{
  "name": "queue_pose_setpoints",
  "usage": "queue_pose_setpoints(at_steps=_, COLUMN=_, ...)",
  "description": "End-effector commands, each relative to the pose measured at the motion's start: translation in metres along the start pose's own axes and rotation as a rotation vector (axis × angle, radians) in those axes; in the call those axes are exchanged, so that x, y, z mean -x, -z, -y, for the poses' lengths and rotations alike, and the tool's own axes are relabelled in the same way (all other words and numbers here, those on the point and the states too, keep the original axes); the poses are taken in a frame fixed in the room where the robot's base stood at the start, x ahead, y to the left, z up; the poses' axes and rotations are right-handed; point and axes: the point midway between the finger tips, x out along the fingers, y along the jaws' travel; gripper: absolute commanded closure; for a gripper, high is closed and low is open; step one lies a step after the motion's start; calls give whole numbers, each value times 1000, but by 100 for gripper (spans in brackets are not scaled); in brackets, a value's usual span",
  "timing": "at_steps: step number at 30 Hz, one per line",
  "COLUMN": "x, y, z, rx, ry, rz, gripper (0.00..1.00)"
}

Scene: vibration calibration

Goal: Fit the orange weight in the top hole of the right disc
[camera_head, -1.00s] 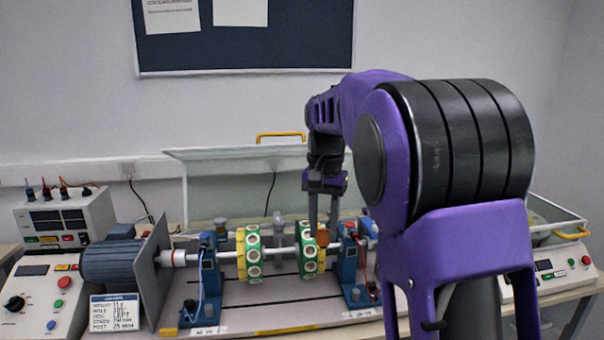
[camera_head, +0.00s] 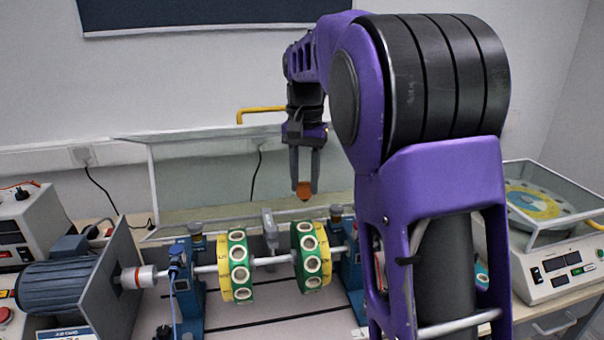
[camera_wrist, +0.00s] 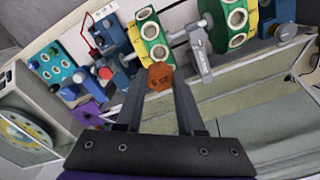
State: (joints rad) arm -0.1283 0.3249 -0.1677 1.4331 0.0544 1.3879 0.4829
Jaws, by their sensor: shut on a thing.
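My gripper (camera_head: 304,190) is shut on the orange weight (camera_head: 304,191), a small piece with flat sides. It holds the weight above and behind the right disc (camera_head: 326,271), apart from it in the head view. In the wrist view the weight (camera_wrist: 160,76) sits between the fingertips, and the right disc (camera_wrist: 150,40) shows just beyond it. The right disc is green and yellow with several light-rimmed holes around its rim. The similar left disc (camera_head: 224,268) is on the same shaft (camera_head: 271,260). No weight shows in the visible holes.
Blue bearing posts (camera_head: 186,290) stand beside the discs, with a grey motor (camera_head: 60,283) at left. A clear guard panel (camera_head: 200,178) with a yellow handle (camera_head: 262,111) stands behind.

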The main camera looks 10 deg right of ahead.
Motion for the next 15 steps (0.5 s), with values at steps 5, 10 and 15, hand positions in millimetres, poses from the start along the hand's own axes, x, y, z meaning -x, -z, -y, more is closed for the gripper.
queue_pose_setpoints(at_steps=5, x=-8, y=0, z=0, rx=0, ry=0, rz=0, gripper=100)
queue_pose_setpoints(at_steps=10, x=-22, y=0, z=0, rx=0, ry=-1, rz=1, gripper=100)
queue_pose_setpoints(at_steps=15, x=-43, y=0, z=0, rx=0, ry=0, rz=0, gripper=100)
